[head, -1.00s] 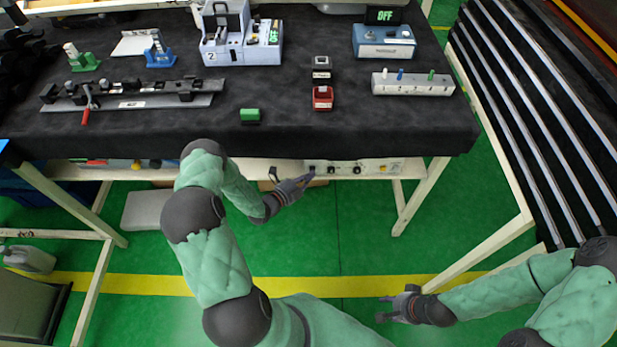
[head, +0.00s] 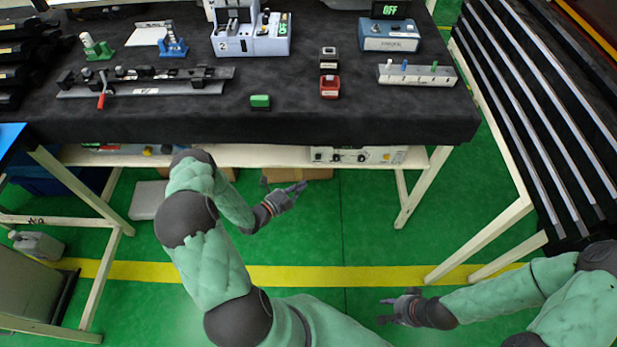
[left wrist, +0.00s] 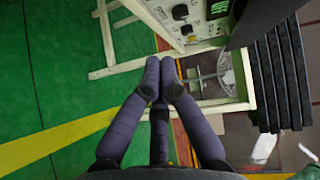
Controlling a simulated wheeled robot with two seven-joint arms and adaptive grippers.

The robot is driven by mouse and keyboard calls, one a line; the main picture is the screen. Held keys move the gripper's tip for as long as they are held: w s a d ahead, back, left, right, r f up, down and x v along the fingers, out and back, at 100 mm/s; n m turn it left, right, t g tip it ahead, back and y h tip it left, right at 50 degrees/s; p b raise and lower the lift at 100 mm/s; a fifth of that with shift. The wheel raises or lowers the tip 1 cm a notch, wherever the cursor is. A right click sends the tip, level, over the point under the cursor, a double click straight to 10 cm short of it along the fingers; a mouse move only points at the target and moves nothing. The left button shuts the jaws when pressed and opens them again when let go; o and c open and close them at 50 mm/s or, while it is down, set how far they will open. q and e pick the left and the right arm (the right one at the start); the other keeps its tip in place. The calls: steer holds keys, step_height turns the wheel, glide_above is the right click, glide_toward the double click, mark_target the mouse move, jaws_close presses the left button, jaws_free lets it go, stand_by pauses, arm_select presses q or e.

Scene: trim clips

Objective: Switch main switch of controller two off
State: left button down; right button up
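A white controller box (head: 358,155) with dark knobs stands at the right of the shelf under the black-topped table. A panel with dark knobs (left wrist: 192,22) and a green display is at the top of the left wrist view; its marks are too small to read. My left gripper (head: 300,190) is shut and empty, below and left of the controller, apart from it. In the left wrist view its fingertips (left wrist: 159,72) are close together below the panel. My right gripper (head: 384,308) is open and empty, low over the floor. I cannot tell which switch is the main one.
On the table (head: 200,125) are a grey device marked 2 (head: 250,40), a blue box (head: 388,38) with an OFF display, a red holder (head: 329,88) and a green block (head: 260,102). A metal rack (head: 540,120) stands right. The green floor between is clear.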

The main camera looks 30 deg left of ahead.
arm_select(q)
steer(key=shift+s+a+f, duration=0.1)
steer(key=shift+s+a, duration=0.1)
steer(key=shift+s, duration=0.45)
steer(key=shift+s+a+f, duration=0.1)
steer(key=shift+s+a, duration=0.05)
steer(key=shift+s, duration=0.5)
steer(key=d+f+n+g, duration=0.2)
steer(key=d+n+g, duration=0.2)
steer(key=d+n, duration=0.3)
steer(key=d+f+n+g, duration=0.3)
steer(key=d+n+g, duration=0.15)
steer(key=d, duration=0.35)
steer(key=s+d+r+n+g, duration=0.1)
steer(key=s+d+n+g, duration=0.2)
steer(key=s+d+n, duration=0.2)
steer(key=s+d+r+n+g+p, duration=0.1)
steer(key=s+d+n+g, duration=0.3)
steer(key=s, duration=0.8)
steer(key=d+r+n, duration=0.1)
steer(key=d, duration=0.1)
steer(key=shift+s+d, duration=0.3)
steer(key=shift+n+g, duration=0.25)
